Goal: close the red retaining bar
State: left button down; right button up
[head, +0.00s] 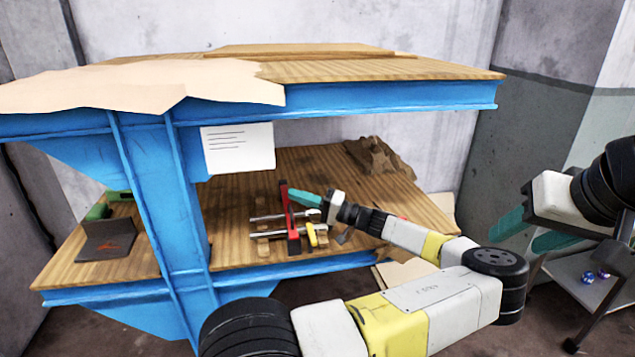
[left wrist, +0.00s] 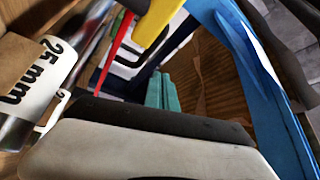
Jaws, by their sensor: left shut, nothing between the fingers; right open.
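The red retaining bar (head: 290,225) lies across the metal rods of a small fixture on the workbench's lower shelf. A yellow piece (head: 312,235) sits just to its right. My left gripper (head: 293,196) is shut and empty, its teal fingertips beside the far end of the bar; I cannot tell whether they touch it. In the left wrist view, the teal fingers (left wrist: 165,92) are partly hidden by my wrist housing, and a red piece (left wrist: 117,45) and a yellow piece (left wrist: 158,22) show above them. My right gripper (head: 513,240) is open and empty, away from the bench at right.
A metal cylinder marked 25 mm (left wrist: 38,75) is close in the left wrist view. A blue post (head: 165,200) stands left of the fixture, and the upper shelf (head: 400,72) overhangs it. A brown lump (head: 378,158) lies at the back right.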

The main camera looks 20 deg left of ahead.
pick_arm(q)
jog(key=shift+s+d+f, duration=0.1)
jog(key=shift+f, duration=0.3)
